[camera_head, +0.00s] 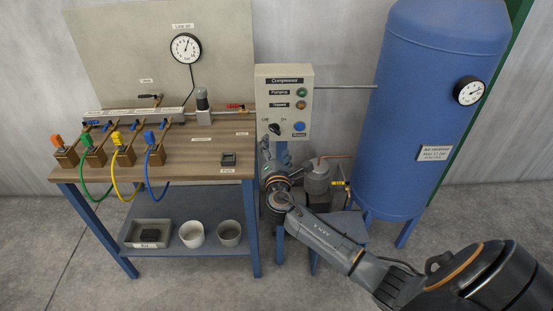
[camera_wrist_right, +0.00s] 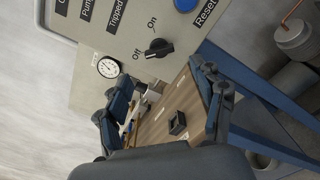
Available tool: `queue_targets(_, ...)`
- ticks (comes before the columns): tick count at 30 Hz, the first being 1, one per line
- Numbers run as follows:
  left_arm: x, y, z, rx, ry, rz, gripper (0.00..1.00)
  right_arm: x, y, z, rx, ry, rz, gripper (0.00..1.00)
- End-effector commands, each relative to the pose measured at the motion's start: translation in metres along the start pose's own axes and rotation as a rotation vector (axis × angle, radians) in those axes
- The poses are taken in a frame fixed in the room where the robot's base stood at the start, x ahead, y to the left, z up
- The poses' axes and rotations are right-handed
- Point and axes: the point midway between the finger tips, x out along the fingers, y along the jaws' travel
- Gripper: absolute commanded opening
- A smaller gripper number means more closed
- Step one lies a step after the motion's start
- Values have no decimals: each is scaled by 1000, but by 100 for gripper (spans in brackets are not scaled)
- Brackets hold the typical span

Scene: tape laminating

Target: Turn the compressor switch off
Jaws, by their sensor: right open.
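The compressor switch is a black rotary knob (camera_head: 274,128) on the lower left of a beige control box (camera_head: 262,98), between the labels Off and On. In the right wrist view the knob (camera_wrist_right: 158,48) is upper middle; one end of its bar lies by the Off label, but its pointer mark is too small to read. My right gripper (camera_head: 268,158) is open and empty, just below the box. In the wrist view its two fingers (camera_wrist_right: 163,85) stand wide apart, short of the knob and not touching it. My left gripper is out of view.
A blue Reset button (camera_head: 299,127) sits right of the knob. The workbench (camera_head: 205,172), with valves and coloured hoses, stands left of the box. A blue tank (camera_head: 425,110) stands to the right. A small dark tray (camera_head: 228,159) lies on the bench near my gripper.

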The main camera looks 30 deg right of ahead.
Motion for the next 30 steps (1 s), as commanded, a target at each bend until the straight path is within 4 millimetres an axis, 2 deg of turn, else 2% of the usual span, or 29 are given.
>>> queue_targets(3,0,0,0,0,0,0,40,-24,-1,-1,0,2,0,68)
queue_targets(9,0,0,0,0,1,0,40,-47,0,-1,1,1,-1,68)
queue_targets(27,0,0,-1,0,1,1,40,-51,0,0,0,0,0,68)
queue_targets(30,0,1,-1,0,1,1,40,-52,-6,-6,7,15,-12,68)
